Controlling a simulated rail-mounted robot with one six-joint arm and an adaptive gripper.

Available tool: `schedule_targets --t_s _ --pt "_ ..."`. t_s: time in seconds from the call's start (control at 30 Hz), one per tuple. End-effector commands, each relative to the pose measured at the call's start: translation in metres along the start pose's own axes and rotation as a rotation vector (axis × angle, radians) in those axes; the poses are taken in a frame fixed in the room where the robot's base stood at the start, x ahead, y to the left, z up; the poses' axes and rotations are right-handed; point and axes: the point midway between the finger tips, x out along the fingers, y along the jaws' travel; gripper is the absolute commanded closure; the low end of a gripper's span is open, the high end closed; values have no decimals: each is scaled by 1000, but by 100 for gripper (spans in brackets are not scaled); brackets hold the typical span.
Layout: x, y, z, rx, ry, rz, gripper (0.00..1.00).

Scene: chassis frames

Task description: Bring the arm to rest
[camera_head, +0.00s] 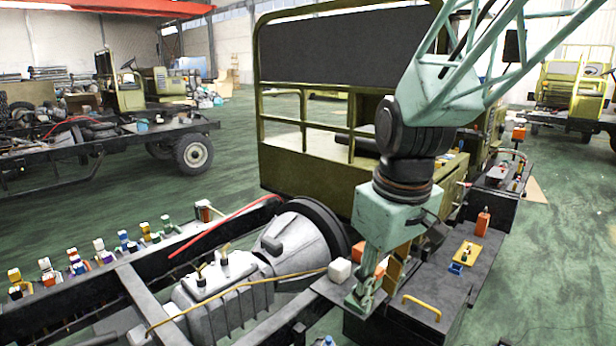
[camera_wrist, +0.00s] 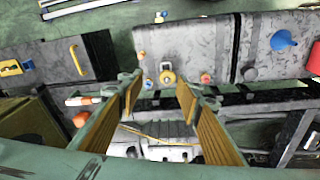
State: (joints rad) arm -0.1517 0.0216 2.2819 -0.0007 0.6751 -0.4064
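My arm (camera_head: 405,150) comes down from the upper right in the head view, its pale green links bent at a dark joint. My gripper (camera_head: 362,298) points down beside the chassis frame, just right of a white cube (camera_head: 340,270). In the wrist view my gripper (camera_wrist: 158,90) has its two fingers with tan pads apart and nothing between them. I cannot tell the exact height of the fingertips above the surfaces below.
A dark box (camera_head: 425,285) with a yellow handle (camera_head: 422,307) stands close right of my gripper. A gearbox (camera_head: 220,285) lies in the frame to the left. The olive cab (camera_head: 310,180) rises behind. Green floor (camera_head: 560,240) is open at the right.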

Motion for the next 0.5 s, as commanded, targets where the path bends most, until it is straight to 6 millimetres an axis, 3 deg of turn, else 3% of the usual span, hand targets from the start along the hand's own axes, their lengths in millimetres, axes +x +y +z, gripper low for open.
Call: schedule_targets --t_s 0.5 --pt "-59 -7 61 152 46 26 68"
